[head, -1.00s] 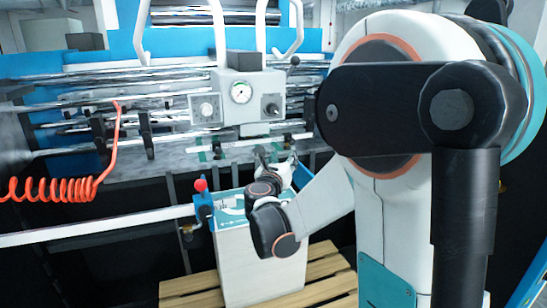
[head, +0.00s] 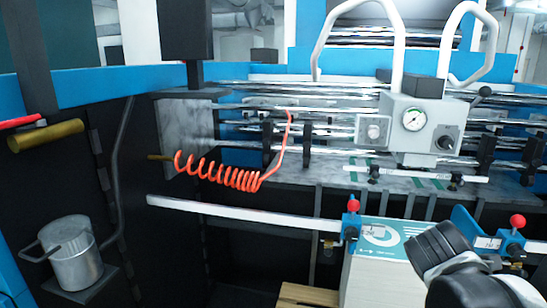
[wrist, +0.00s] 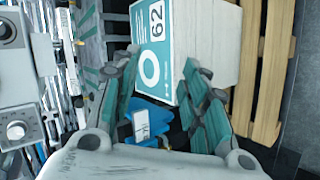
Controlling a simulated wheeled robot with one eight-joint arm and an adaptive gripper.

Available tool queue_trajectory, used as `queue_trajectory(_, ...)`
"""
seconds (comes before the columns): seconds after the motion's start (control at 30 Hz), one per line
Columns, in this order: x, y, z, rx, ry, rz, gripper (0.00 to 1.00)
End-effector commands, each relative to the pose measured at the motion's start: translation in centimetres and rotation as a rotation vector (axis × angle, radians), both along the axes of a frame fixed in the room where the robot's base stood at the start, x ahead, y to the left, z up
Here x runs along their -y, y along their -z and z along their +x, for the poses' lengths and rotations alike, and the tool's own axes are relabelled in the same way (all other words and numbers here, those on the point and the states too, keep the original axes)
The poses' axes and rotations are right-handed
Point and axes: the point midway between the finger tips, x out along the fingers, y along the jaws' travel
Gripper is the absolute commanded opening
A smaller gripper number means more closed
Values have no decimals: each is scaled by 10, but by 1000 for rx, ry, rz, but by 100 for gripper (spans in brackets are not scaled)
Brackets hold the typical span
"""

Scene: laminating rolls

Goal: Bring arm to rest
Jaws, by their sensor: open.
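My arm shows only in the lower right corner of the head view, as dark and white rounded links in front of a pale block with a teal-and-white top label (head: 385,238). My gripper is not clearly seen there. In the wrist view my gripper (wrist: 160,62) has its two teal-and-grey fingers spread apart, with nothing held between them. Beyond the fingers is the pale block (wrist: 205,30), its teal label (wrist: 152,65) reading "62". A blue clamp part with a white tag (wrist: 141,124) shows low between the fingers.
A machine with steel rollers and a gauge box (head: 418,128) stands behind. A red coiled hose (head: 230,178) hangs at its middle. A white bar (head: 245,210) runs to a blue red-knobbed clamp (head: 351,228). A metal mug (head: 76,258) is at left. A wooden pallet (head: 305,295) lies below.

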Motion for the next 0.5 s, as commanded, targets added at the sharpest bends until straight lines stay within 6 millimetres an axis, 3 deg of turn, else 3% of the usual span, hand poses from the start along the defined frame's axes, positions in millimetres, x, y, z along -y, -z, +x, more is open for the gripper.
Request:
queue_trajectory(0.03,-14,6,-16,27,44,119,41)
queue_trajectory(0.3,-95,40,-89,104,336,750,41)
queue_trajectory(0.5,-132,51,-119,97,487,1013,41)
